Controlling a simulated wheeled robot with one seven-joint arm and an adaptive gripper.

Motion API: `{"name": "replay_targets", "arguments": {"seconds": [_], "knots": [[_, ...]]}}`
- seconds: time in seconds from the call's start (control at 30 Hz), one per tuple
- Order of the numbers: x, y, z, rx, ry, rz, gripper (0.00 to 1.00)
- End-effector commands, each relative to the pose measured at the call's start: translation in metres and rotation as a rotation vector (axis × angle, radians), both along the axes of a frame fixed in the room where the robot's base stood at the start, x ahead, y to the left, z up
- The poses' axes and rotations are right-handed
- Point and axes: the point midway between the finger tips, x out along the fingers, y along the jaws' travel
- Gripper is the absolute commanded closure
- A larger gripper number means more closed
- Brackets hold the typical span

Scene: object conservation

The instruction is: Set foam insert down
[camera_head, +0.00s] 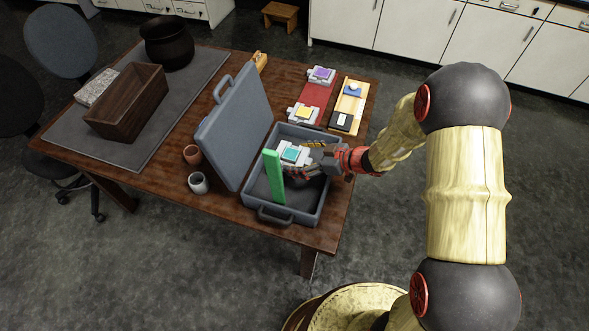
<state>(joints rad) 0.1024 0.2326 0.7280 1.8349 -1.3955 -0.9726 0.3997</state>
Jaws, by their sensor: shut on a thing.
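An open grey case (318,205) stands at the table's front right, with its lid raised on the left. My gripper (294,158) is over the case, its fingers pointing left. Its fingers lie on both sides of a pale grey block with a teal top (291,154), and it appears shut on this block. A green slab (273,178) stands upright and slightly tilted in the case, just left of the lower finger. Which of these is the foam insert is not clear. The block's underside is hidden, so I cannot tell whether it touches the case floor.
Similar blocks with purple (320,75) and yellow (303,113) tops lie behind the case by a red mat (313,95). A wooden tray (363,112) is right of them. The raised lid (235,125) and two cups (192,154) (198,183) are on the left.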

Motion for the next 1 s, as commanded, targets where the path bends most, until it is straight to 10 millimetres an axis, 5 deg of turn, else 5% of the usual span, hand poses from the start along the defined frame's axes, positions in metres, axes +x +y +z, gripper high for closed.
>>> {"name": "replay_targets", "arguments": {"seconds": [0.5, 0.9, 0.93, 1.0], "knots": [[0.0, 0.0, -0.069, 0.0, 0.0, 0.001, 0.44], [0.001, 0.0, -0.074, 0.0, -0.002, 0.001, 0.44], [0.001, 0.0, -0.074, -0.001, -0.002, 0.001, 0.19], [0.001, 0.0, -0.073, -0.001, -0.002, 0.001, 0.15]]}}
